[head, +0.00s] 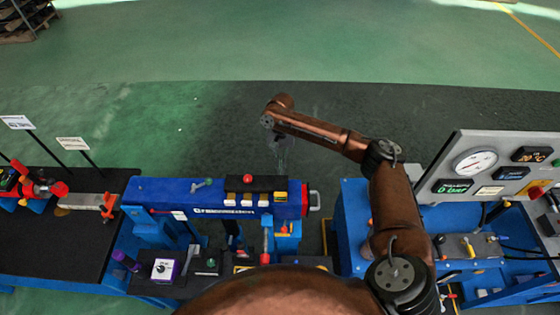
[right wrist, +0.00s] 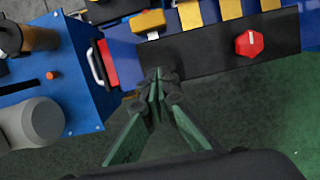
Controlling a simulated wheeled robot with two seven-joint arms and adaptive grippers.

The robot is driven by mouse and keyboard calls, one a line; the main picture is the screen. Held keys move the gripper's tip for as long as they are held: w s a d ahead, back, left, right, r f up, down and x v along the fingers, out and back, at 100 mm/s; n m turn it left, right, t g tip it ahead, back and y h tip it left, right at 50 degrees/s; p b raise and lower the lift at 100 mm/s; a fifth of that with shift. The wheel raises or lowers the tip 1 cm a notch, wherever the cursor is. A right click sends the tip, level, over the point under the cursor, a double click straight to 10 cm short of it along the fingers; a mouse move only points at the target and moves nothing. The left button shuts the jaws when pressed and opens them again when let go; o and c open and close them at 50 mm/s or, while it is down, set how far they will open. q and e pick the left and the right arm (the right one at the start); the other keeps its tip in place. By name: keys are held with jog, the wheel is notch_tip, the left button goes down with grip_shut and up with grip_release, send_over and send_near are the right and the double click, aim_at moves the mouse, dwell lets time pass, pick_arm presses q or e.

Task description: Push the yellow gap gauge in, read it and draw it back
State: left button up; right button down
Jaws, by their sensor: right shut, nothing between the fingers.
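My right gripper (head: 283,158) hangs at the end of my brown arm, just behind the blue beam (head: 150,190) in the head view. In the right wrist view its green-grey fingers (right wrist: 160,82) are together and hold nothing. Their tips overlap the near edge of a black panel in the picture; contact cannot be told. A yellow block (head: 281,196) sits at the right end of that panel in the head view. The right wrist view shows several yellow blocks, one of them (right wrist: 148,21) just above the fingertips. Which yellow piece is the gap gauge I cannot tell. My left gripper is out of view.
A red knob (head: 248,177) stands on the black panel. A red end plate with a light handle (head: 314,201) closes the beam's right end. A grey gauge panel (head: 500,165) stands at the right. The dark floor behind the beam is clear.

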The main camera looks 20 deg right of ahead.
aim_at(280, 189)
jog(key=x, duration=0.3)
jog(key=shift+f, duration=0.4)
jog(key=s, duration=0.1)
jog(key=s+a+p, duration=0.1)
jog(key=s, duration=0.1)
jog(key=shift+a, duration=0.2)
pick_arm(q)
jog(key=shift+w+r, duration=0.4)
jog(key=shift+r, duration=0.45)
pick_arm(e)
jog(key=shift+s+a+f, duration=0.1)
jog(key=shift+s+a, duration=0.15)
jog(key=shift+s, duration=0.1)
